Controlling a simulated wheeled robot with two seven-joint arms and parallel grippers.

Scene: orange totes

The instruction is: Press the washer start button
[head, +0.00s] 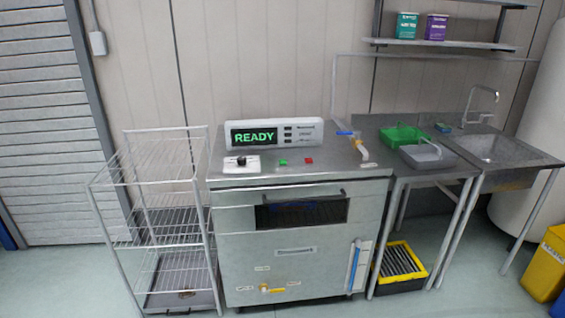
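The washer (234,225) is a grey metal cabinet in the middle of the head view, with its front panel upright. The labels by the buttons are too small to read. Neither of my grippers is in view.
A wire shelf rack (165,181) stands left of the washer. A sink counter (530,160) with a green basket (400,136) and a grey tray (428,156) is on the right. A yellow bin (545,268) stands at the lower right. Floor shows in front.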

